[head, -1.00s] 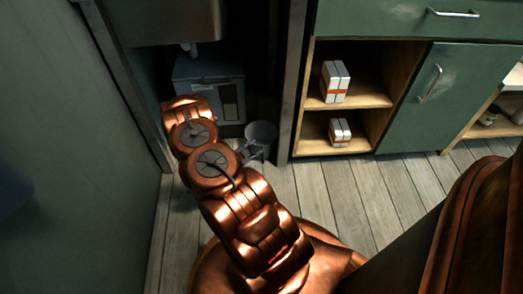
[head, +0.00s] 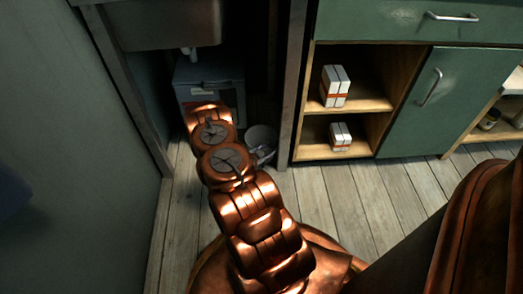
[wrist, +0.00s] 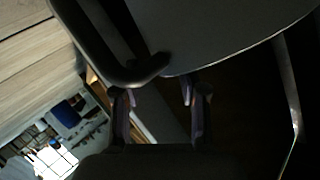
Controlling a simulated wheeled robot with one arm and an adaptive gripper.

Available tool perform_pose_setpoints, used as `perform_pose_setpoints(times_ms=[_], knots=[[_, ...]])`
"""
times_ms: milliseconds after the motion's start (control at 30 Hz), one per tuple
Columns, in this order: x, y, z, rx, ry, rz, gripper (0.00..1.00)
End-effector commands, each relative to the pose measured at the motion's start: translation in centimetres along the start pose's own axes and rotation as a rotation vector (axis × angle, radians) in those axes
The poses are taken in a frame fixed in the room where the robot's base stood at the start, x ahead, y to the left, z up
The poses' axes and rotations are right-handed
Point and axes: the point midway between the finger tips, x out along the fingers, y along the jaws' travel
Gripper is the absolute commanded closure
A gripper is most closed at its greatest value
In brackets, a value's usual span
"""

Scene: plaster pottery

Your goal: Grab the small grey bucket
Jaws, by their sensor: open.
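The small grey bucket (head: 260,136) stands on the floor in the head view, in the recess just right of the grey box. My copper arm reaches down towards it and covers part of its left side. In the wrist view a big dark grey curved surface, which looks like the bucket (wrist: 220,35), fills the top, very close.
A grey box (head: 210,75) stands behind my arm under the sink (head: 165,25). A post (head: 292,85) rises right of the bucket, beside a green cabinet (head: 425,105) with white boxes on open shelves. A wall closes the left side.

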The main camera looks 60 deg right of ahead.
Motion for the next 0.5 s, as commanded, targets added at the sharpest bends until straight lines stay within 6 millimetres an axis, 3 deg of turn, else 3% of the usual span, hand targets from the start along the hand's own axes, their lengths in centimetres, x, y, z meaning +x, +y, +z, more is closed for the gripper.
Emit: perform_pose_setpoints(times_ms=[133,433,500], knots=[[1.04,0.02,0.01,0.003,0.001,0.000,0.57],[1.19,-0.07,-0.01,0.002,0.000,-0.001,0.57],[1.18,-0.08,-0.01,0.002,0.000,-0.001,0.65]])
